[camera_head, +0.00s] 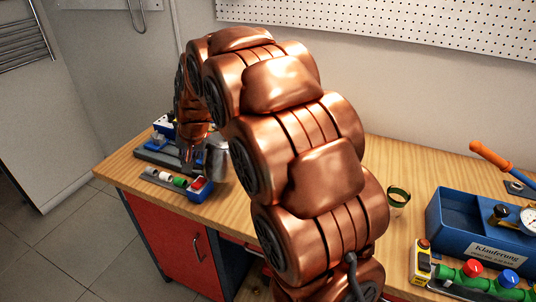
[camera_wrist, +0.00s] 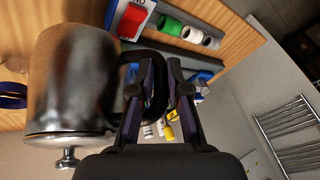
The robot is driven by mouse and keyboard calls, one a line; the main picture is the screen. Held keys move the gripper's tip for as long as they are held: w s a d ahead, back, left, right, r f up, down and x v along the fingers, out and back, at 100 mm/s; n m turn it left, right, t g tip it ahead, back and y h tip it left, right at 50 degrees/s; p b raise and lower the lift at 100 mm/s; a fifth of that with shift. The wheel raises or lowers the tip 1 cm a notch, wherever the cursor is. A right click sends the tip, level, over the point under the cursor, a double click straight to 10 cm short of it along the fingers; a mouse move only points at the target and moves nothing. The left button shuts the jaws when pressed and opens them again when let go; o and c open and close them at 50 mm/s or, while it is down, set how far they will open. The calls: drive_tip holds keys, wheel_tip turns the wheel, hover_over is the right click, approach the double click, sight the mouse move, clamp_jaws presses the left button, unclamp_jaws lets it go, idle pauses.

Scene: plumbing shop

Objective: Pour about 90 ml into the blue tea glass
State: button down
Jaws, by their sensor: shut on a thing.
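My gripper (camera_wrist: 163,78) is shut on the dark handle of a metal pot (camera_wrist: 72,80), which fills the left of the wrist view with its lid and knob toward the bottom. In the head view the pot (camera_head: 216,160) shows partly behind my arm, over the left part of the bench. A dark blue curved thing (camera_wrist: 12,101) at the wrist view's left edge may be the blue tea glass; only part of it shows. The pot's contents are hidden.
A tray with colored fittings (camera_head: 178,182) lies at the bench's left end. A blue box labelled Kläuferung (camera_head: 455,222) with a gauge (camera_head: 529,220) stands at right, near a valve manifold (camera_head: 475,278) and an orange-handled tool (camera_head: 490,155). My arm hides the bench's middle.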

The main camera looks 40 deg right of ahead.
sight(216, 140)
drive_tip(key=d+r+y, duration=0.2)
drive_tip(key=s+d+r+m+t+y+b, duration=0.1)
drive_tip(key=d+r+y, duration=0.1)
drive_tip(key=d, duration=0.1)
drive_tip(key=s+d+r+t+y, duration=0.1)
drive_tip(key=d+y, duration=0.1)
drive_tip(key=d, duration=0.1)
drive_tip(key=shift+r+m+y+b, duration=0.3)
drive_tip(key=shift+r+m+b, duration=0.1)
drive_tip(key=shift+s+d+r+m+t+y+p, duration=0.15)
drive_tip(key=shift+d+r+t+y+p, duration=0.15)
drive_tip(key=shift+d+r+y, duration=0.2)
drive_tip(key=shift+s+d+r+m+t+y+p, duration=0.15)
drive_tip(key=shift+d+r+t+y, duration=0.15)
drive_tip(key=shift+d+r+y, duration=0.15)
drive_tip(key=shift+d+r, duration=0.15)
drive_tip(key=shift+r, duration=0.15)
drive_tip(key=shift+s+d+r+y+p, duration=0.1)
drive_tip(key=shift+d+r+y+p, duration=0.15)
drive_tip(key=shift+p, duration=0.05)
drive_tip(key=shift+s+d+r+m+t+y+p, duration=0.15)
drive_tip(key=shift+d+r+m+t+y+p, duration=0.2)
drive_tip(key=shift+d, duration=0.2)
drive_tip(key=shift+s+d+r+y+p, duration=0.1)
drive_tip(key=shift+d+r+y+p, duration=0.25)
drive_tip(key=shift+d+y, duration=0.1)
idle(0.4)
